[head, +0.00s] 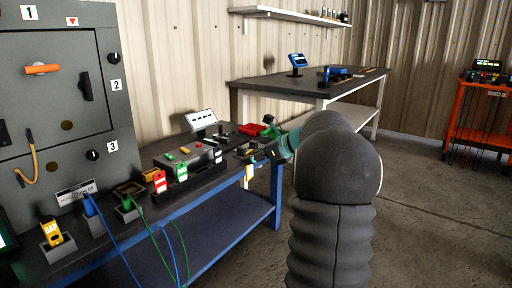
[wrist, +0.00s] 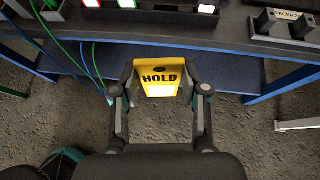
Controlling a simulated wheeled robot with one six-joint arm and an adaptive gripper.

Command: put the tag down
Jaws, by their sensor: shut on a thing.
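The yellow tag (wrist: 158,72), marked HOLD with a white patch below, is between the fingers of my gripper (wrist: 158,88) in the wrist view. My gripper is shut on it. The tag is in front of the workbench's front edge, with the blue lower shelf and floor behind it. In the head view a small yellow part of the tag (head: 249,172) shows beside the bench's right end. My arm hides most of my gripper there.
The dark bench (head: 95,245) holds a black box with red (head: 159,181) and green (head: 181,171) tags, a yellow piece (head: 52,233) in a holder, and blue and green cables. A grey cabinet (head: 60,110) stands left. An orange cart (head: 489,115) stands right, beyond open floor.

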